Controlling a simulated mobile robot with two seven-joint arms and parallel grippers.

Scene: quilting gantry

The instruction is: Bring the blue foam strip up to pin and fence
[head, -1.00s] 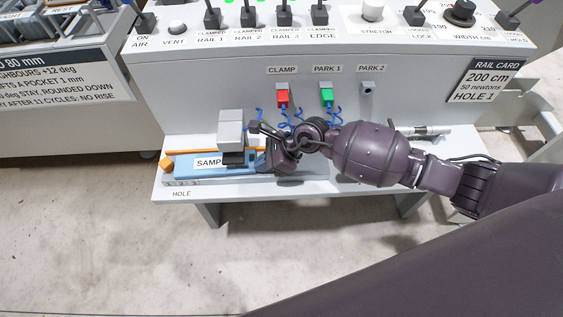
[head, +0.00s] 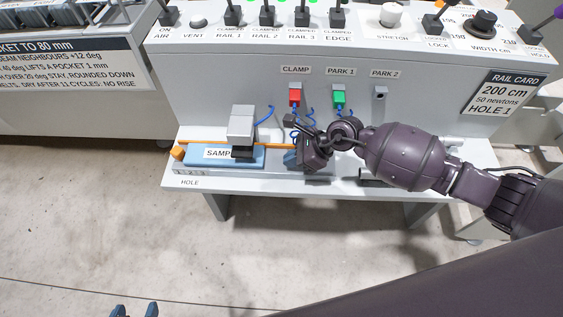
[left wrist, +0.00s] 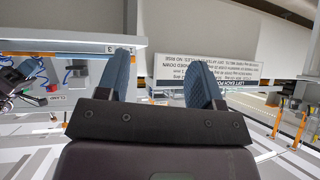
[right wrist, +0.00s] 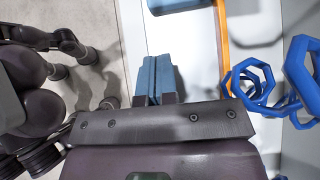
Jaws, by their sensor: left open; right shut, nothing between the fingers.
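The blue foam strip (head: 257,158), with a white label reading "SAMP", lies flat on the white shelf. Its left end is close to the orange pin (head: 177,153), and its back edge runs along the orange fence (head: 279,145); I cannot tell whether it touches either. A grey block with a black foot (head: 241,124) stands over the strip and hides part of it. My right gripper (head: 291,159) is shut and empty, apart from the strip's right end. The right wrist view shows its closed blue fingers (right wrist: 158,80) and the strip's end (right wrist: 178,4). My left gripper (head: 134,310) is open and empty, far from the shelf.
Blue coiled cords hang from the red clamp plug (head: 295,96) and green plug (head: 339,96) behind my right gripper. A dark cylindrical piece (head: 374,181) lies on the shelf to the right. The floor before the shelf is clear.

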